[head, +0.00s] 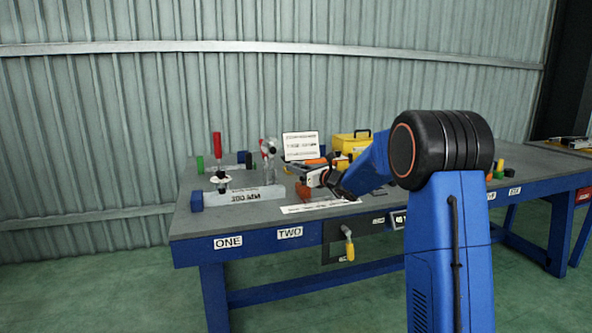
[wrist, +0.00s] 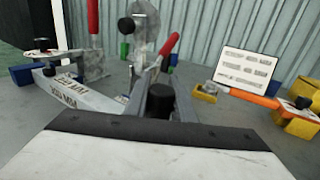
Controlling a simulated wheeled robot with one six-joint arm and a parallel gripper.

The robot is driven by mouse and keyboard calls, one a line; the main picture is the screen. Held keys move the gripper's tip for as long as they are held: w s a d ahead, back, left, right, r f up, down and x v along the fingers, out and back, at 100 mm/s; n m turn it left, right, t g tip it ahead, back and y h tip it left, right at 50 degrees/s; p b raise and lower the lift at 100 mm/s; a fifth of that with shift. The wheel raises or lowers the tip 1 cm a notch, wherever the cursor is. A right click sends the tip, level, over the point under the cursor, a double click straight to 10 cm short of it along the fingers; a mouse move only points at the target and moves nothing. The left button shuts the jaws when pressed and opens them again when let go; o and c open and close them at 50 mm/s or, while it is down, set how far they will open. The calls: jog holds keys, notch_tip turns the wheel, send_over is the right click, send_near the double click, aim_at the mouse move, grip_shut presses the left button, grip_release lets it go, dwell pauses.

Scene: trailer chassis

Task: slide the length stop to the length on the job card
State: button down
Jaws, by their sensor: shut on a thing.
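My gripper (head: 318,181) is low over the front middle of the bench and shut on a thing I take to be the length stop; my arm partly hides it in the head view. In the wrist view a black knob (wrist: 160,101) on grey metal stands just beyond the pale, dark-edged surface filling the foreground. The job card (head: 300,146) stands upright at the back, also in the wrist view (wrist: 249,67); its lines are too small to read. A grey bar (head: 268,191) with a length in MM lies left of my gripper. A white strip (head: 320,206) lies along the front edge.
A yellow box (head: 350,143) and an orange tool (wrist: 249,97) are at the back right. A yellow-handled item (head: 348,243) hangs on the bench front.

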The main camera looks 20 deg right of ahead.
jog(key=d, duration=0.4)
jog(key=shift+w+d, duration=0.1)
jog(key=shift+d, duration=0.3)
jog(key=c, duration=1.5)
grip_release()
jog(key=v, duration=1.7)
jog(key=shift+s+d, duration=0.15)
jog(key=shift+s, duration=0.05)
